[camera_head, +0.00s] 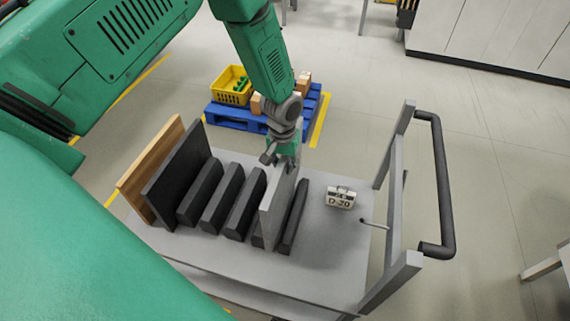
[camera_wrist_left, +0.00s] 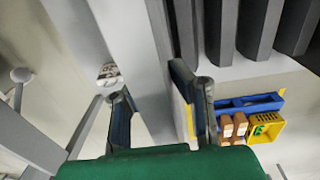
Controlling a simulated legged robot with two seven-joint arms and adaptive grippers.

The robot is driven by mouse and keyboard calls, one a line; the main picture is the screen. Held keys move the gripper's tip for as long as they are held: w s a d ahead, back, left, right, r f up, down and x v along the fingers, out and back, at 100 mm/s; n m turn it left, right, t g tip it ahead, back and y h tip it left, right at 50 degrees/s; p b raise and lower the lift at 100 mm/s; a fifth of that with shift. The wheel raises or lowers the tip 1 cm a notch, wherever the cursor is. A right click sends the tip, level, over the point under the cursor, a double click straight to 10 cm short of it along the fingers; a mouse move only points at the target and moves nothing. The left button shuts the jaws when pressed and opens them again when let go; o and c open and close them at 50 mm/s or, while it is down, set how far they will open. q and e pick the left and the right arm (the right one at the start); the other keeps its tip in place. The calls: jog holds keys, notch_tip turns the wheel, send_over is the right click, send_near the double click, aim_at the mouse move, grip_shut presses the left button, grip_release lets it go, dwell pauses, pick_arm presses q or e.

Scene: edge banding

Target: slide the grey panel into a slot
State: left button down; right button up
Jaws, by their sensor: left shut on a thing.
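The grey panel (camera_head: 274,212) stands upright on the cart among dark ridges, with the rightmost ridge (camera_head: 293,217) just to its right. My left gripper (camera_head: 281,157) is shut on the panel's upper far end. In the left wrist view the panel (camera_wrist_left: 143,45) runs up between the two fingers of the left gripper (camera_wrist_left: 157,95). The panel's lower edge is hidden in the head view, so I cannot tell how deep it sits between the ridges. My right gripper is not in view.
A black panel (camera_head: 178,178) and a wooden panel (camera_head: 150,172) stand at the left of the cart (camera_head: 335,245). Behind is a blue pallet (camera_head: 237,117) with a yellow crate (camera_head: 229,86).

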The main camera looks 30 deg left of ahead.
pick_arm(q)
notch_tip(320, 180, down, 7)
jog(key=b, duration=0.5)
jog(key=shift+f, duration=0.15)
jog(key=c, duration=1.3)
grip_release()
jog(key=shift+c, duration=0.2)
jog(key=shift+s, duration=0.1)
